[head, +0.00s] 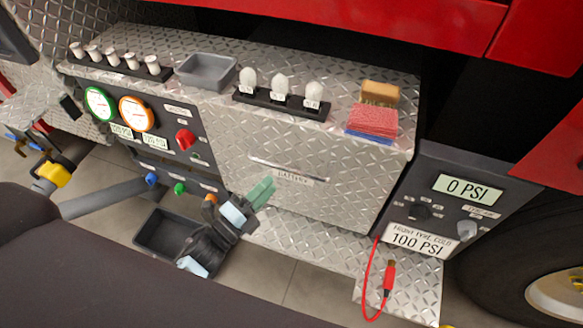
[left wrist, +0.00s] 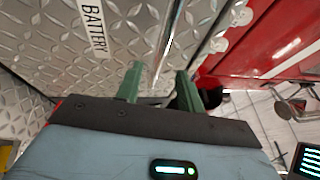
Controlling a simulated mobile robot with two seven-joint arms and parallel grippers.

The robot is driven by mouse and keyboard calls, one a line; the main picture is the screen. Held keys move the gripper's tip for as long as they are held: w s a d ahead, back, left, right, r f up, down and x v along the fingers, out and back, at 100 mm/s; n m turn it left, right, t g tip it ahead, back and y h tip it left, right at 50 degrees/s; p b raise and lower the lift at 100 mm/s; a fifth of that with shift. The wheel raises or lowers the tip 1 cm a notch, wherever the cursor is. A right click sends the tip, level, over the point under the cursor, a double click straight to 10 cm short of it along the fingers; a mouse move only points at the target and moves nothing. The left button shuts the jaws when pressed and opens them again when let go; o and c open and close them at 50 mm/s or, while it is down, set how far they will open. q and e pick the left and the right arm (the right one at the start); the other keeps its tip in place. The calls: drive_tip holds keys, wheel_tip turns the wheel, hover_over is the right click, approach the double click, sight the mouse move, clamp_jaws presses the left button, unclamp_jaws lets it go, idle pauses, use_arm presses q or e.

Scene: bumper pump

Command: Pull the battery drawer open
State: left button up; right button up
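The battery drawer (head: 320,205) is a diamond-plate front below the bumper top and looks shut. My left gripper (head: 262,192) has green fingers and is just below the handle's left part in the head view. In the left wrist view the fingers (left wrist: 161,84) are apart, with the handle bar (left wrist: 172,40) running toward the gap between them. I see no clear contact. The BATTERY label (left wrist: 93,28) is at upper left there. My right gripper is not in view.
A gauge panel (head: 150,140) with knobs is left of the drawer. A grey bin (head: 160,232) stands on the floor below. A tray (head: 206,72), white bulbs (head: 281,84) and red cloths (head: 372,120) rest on top. A PSI panel (head: 455,205) and red cable (head: 367,280) are at right.

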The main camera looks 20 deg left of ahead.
sight(287, 166)
use_arm(q)
drive_tip(key=shift+p+x, duration=0.35)
drive_tip(key=shift+x, duration=3.55)
clamp_jaws()
